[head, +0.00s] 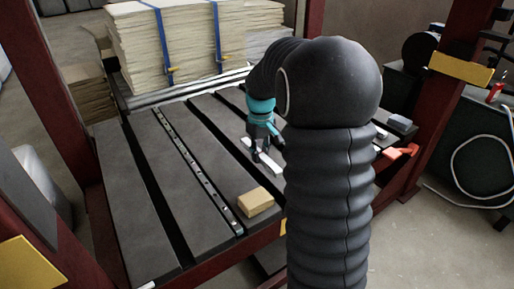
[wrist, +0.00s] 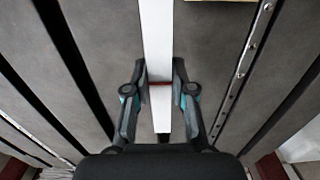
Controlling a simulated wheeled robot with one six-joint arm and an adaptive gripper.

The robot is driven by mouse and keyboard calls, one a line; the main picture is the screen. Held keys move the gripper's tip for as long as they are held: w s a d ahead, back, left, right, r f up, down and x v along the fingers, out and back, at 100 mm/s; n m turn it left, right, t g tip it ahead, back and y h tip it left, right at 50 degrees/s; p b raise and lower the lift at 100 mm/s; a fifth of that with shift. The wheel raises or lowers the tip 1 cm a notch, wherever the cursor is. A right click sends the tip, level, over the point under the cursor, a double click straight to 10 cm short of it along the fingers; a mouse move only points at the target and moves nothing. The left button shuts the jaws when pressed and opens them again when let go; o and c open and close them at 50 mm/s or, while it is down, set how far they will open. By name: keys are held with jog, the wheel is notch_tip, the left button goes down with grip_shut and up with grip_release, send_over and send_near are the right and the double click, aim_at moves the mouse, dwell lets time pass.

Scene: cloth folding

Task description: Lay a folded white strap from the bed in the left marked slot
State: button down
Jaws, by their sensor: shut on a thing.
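A flat white strap (head: 268,164) lies under my gripper (head: 261,152) at the grey slatted bed (head: 140,190). In the wrist view the white strap (wrist: 156,35) runs straight from the top edge down between the fingers of my gripper (wrist: 161,75). The fingers are shut on it, one on each side. A thin red band crosses the strap at the fingers. Long dark slots (head: 222,128) run between the bed's grey slats. I cannot tell which slot is the left marked one. My arm hides part of the bed's right side.
A tan block (head: 255,203) rests near the bed's front edge. A perforated metal rail (head: 190,160) runs along the bed. A strapped stack of pale sheets (head: 165,45) stands at the back. Red posts (head: 50,90) frame the bed. The left slats are clear.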

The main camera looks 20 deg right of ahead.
jog(key=shift+s+f+b, duration=0.1)
jog(key=shift+f+b, duration=2)
jog(key=shift+f, duration=0.55)
jog(key=shift+f+b, duration=0.45)
jog(key=shift+f, duration=0.5)
jog(key=shift+s+f+p, duration=0.1)
jog(key=shift+p, duration=0.2)
jog(key=c, duration=0.9)
grip_release()
